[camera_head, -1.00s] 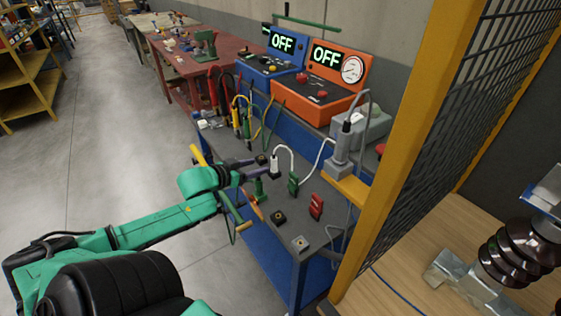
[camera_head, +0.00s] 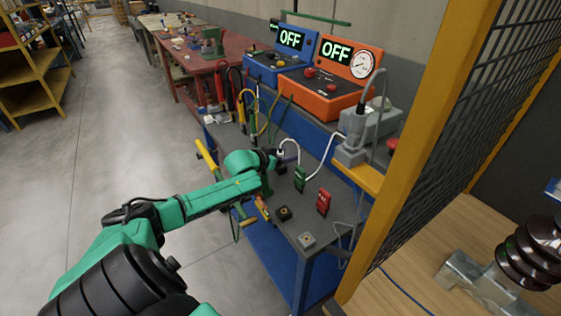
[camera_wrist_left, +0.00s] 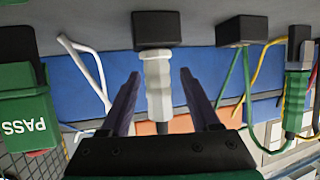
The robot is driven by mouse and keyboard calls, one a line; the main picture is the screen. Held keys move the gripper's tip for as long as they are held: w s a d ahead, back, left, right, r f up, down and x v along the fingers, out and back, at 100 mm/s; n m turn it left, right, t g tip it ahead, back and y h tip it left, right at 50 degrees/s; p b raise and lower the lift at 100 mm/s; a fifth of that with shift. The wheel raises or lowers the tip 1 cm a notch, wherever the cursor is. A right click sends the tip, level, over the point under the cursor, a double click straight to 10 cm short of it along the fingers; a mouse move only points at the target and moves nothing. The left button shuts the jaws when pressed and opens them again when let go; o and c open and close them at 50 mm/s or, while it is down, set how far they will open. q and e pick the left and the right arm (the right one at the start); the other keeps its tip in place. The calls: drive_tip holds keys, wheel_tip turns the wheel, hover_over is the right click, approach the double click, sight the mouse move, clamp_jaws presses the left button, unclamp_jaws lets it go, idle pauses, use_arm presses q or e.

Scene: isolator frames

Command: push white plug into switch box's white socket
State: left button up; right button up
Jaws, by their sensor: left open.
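The white plug (camera_wrist_left: 157,85) shows in the wrist view with its end against a black block (camera_wrist_left: 157,29). In the head view the plug (camera_head: 280,153) is small and partly hidden by my gripper; a white cable arches from it. My left gripper (camera_wrist_left: 158,77) is open, with one finger on each side of the plug and visible gaps between. In the head view the left gripper (camera_head: 288,158) is over the grey bench top. A grey box (camera_head: 368,124) stands at the back right of the bench; I cannot make out a white socket on it. My right gripper is out of view.
Another black block (camera_wrist_left: 243,30) with a green cable is close by. Blue (camera_head: 281,56) and orange (camera_head: 332,88) OFF consoles stand behind. A yellow post (camera_head: 416,150) bounds the right.

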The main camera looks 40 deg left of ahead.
use_arm(q)
drive_tip(key=shift+w+f, duration=0.1)
drive_tip(key=shift+w, duration=0.1)
drive_tip(key=shift+s, duration=0.1)
clamp_jaws()
wheel_tip(320, 180, up, 20)
drive_tip(key=p, duration=0.1)
